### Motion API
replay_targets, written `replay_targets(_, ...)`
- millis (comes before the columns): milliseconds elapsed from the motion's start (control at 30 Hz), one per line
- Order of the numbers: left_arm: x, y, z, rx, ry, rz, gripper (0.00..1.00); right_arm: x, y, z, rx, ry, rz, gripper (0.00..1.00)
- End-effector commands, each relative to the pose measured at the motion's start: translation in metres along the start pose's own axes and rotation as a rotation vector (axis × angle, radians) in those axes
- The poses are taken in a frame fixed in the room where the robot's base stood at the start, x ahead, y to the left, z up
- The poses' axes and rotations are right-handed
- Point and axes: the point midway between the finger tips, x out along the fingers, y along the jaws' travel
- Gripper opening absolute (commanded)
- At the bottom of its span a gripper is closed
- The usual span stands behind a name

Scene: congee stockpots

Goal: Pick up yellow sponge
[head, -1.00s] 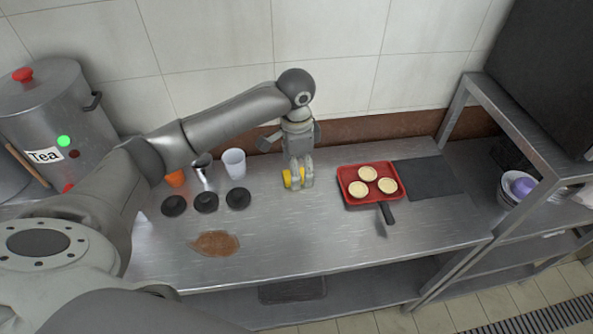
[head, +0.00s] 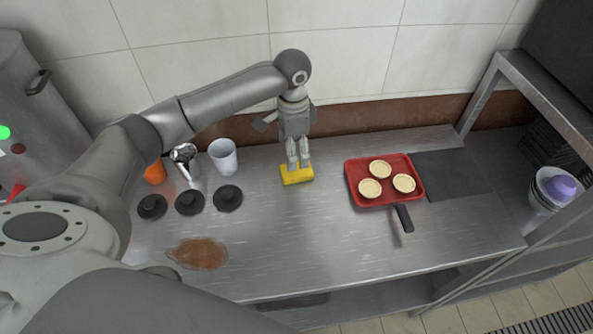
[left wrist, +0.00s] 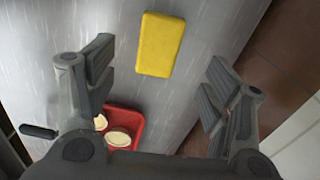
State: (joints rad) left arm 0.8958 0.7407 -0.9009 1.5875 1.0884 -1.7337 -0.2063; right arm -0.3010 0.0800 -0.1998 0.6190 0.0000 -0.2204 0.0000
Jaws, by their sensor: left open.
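The yellow sponge (head: 297,175) lies flat on the steel counter, left of the red tray in the head view. My left gripper (head: 299,160) is above it, seen from the head just behind and over the sponge. In the left wrist view the sponge (left wrist: 160,45) shows whole, beyond the open fingers of my left gripper (left wrist: 160,95) and roughly centred between them. The fingers are wide apart and do not touch the sponge. My right gripper is not in view.
A red tray (head: 416,190) with 3 tarts and a dark handle stands to the right, beside a dark mat (head: 450,172). A white cup (head: 223,157), a metal jug (head: 184,157) and black lids (head: 228,198) stand left. A brown spill (head: 197,254) lies at front left.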

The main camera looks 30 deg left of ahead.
Motion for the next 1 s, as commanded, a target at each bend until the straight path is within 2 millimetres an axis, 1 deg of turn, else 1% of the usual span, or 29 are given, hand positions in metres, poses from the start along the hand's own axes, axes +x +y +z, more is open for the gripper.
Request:
replay_targets(33,0.007,0.001,0.001,-0.001,-0.003,0.002,0.74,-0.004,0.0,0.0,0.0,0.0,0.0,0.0)
replay_targets(133,0.022,0.0,0.0,0.0,-0.002,0.002,0.74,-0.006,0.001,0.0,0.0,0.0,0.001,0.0)
replay_targets(200,0.029,0.0,0.0,0.0,-0.002,0.001,0.74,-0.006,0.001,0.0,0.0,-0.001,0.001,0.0)
replay_targets(367,0.039,-0.001,-0.002,0.0,-0.001,0.0,0.74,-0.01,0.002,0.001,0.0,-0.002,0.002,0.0)
replay_targets(567,0.063,-0.002,-0.009,0.001,-0.002,0.001,0.74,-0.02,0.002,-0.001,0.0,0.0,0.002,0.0)
replay_targets(600,0.07,-0.002,-0.009,0.0,-0.003,0.001,0.74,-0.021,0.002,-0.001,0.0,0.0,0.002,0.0)
replay_targets(700,0.081,-0.003,-0.008,0.0,-0.002,0.0,0.74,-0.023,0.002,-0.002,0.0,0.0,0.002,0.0)
replay_targets(800,0.086,-0.003,-0.008,0.001,-0.001,-0.001,0.74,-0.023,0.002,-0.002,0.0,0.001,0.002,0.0)
replay_targets(1000,0.087,-0.003,-0.008,0.001,-0.001,-0.002,0.74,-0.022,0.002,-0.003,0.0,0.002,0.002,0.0)
